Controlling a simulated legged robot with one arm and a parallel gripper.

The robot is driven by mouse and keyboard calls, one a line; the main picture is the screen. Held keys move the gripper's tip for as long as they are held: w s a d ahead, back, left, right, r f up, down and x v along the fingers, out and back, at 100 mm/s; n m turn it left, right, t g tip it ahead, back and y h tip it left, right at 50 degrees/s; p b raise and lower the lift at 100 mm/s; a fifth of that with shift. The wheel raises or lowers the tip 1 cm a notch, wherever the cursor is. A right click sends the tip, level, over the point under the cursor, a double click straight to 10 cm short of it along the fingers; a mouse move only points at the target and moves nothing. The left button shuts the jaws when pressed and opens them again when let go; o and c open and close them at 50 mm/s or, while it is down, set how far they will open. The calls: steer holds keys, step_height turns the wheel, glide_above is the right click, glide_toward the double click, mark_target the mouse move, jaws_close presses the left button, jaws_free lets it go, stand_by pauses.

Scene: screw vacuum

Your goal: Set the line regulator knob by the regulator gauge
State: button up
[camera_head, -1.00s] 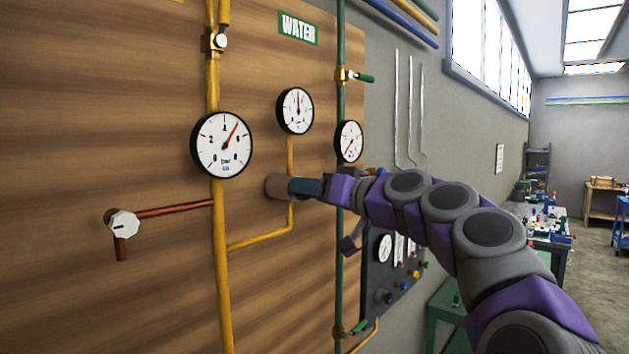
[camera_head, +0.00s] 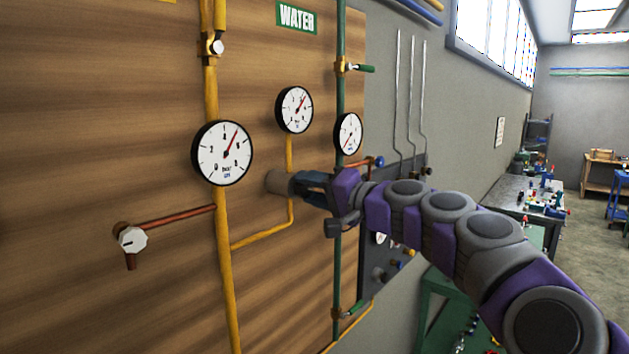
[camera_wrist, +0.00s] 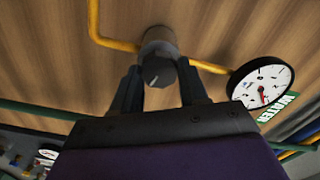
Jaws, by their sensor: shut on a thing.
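The regulator knob (camera_head: 280,183) is a grey-brown cylinder on the wooden panel, on the yellow pipe below the middle gauge. My gripper (camera_head: 308,187) is shut on it from the right. In the wrist view the knob (camera_wrist: 158,66) sits between the two dark fingers (camera_wrist: 160,90), with a pale mark on its face. The middle gauge (camera_head: 294,110), joined to the knob's pipe, has a red needle pointing up and to the right. This gauge also shows in the wrist view (camera_wrist: 261,84). Its small numbers are too blurred to read.
A larger gauge (camera_head: 222,153) sits on the yellow pipe at left. A third gauge (camera_head: 348,134) is by the green pipe, close above my wrist. Workbenches (camera_head: 528,205) stand at right.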

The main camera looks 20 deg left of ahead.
steer(key=shift+f+m, duration=0.1)
steer(key=shift+m, duration=0.2)
steer(key=o, duration=0.9)
steer(key=shift+w+a+f, duration=0.1)
steer(key=shift+w+a, duration=0.15)
steer(key=shift+w, duration=0.05)
steer(key=shift+o, duration=0.8)
steer(key=shift+s+a, duration=0.15)
steer(key=shift+a, duration=0.05)
steer(key=shift+d, duration=0.5)
steer(key=v, duration=1.6)
steer(key=shift+s, duration=0.25)
steer(key=shift+d, duration=0.1)
